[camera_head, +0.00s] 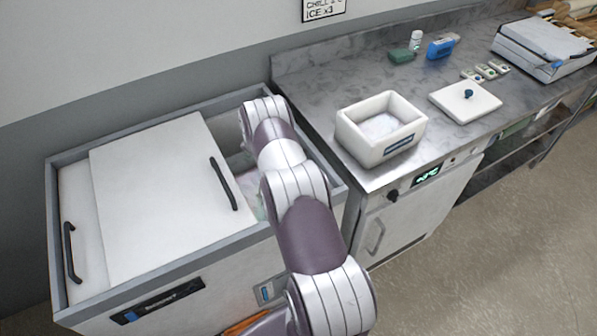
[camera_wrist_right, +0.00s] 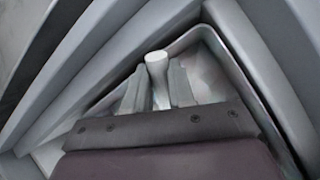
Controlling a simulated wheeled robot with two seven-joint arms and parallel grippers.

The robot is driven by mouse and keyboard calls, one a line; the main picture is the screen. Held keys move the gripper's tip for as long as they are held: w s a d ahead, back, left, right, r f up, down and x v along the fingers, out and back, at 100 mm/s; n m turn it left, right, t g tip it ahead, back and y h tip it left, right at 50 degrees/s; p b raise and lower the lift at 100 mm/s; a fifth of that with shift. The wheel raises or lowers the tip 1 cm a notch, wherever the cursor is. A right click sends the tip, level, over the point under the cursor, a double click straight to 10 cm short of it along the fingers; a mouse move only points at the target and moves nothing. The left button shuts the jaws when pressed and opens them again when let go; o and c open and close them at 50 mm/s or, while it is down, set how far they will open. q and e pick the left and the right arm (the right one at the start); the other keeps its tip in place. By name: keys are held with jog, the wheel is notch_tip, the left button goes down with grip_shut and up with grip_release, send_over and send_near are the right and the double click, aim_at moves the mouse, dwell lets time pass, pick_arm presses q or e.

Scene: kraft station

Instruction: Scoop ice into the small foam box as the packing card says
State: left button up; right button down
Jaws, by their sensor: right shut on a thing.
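The small white foam box (camera_head: 352,137) stands open on the steel counter, with a pale layer, perhaps ice, on its floor. Its lid (camera_head: 465,107) with a blue knob lies to its right. My right arm reaches down into the open right part of the ice chest (camera_head: 105,311); some pale ice (camera_head: 249,186) shows beside it. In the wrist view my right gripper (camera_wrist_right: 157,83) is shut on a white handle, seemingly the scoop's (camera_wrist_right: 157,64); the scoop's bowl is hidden. My left gripper is out of view.
A sliding white chest lid (camera_head: 150,200) with a black handle covers the chest's left part. On the counter are a green block (camera_head: 402,56), a white bottle (camera_head: 415,41), a blue item (camera_head: 440,48), several small packs (camera_head: 485,72) and a white tray-like box (camera_head: 540,49).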

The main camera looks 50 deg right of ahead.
jog(key=f+b, duration=0.1)
jog(key=f, duration=0.2)
jog(key=w+f+b, duration=0.1)
jog(key=f, duration=0.1)
jog(key=shift+a+b, duration=0.3)
jog(key=shift+a, duration=0.1)
jog(key=shift+t, duration=0.4)
jog(key=w+a, duration=0.3)
jog(key=shift+w+f+b, duration=0.25)
jog(key=shift+w+b, duration=0.1)
jog(key=shift+w+a+r+y, duration=0.15)
jog(key=shift+w+r+y, duration=0.05)
jog(key=shift+y, duration=0.1)
jog(key=shift+t+y, duration=0.4)
jog(key=shift+t, duration=0.1)
jog(key=r+p, duration=0.3)
jog(key=s+d+r+p, duration=0.1)
jog(key=p, duration=0.1)
jog(key=shift+s+r, duration=0.1)
jog(key=shift+r, duration=0.2)
jog(key=s+d+r+t+y+p, duration=0.1)
jog(key=s+r+p, duration=0.1)
jog(key=r+p, duration=0.4)
jog(key=s+d+r+t+y+p, duration=0.1)
jog(key=d+r+p, duration=0.1)
jog(key=r+p, duration=0.5)
jog(key=shift+s+r+m+p, duration=0.3)
jog(key=shift+s+p, duration=0.1)
jog(key=shift+p, duration=0.45)
jog(key=shift+f, duration=0.1)
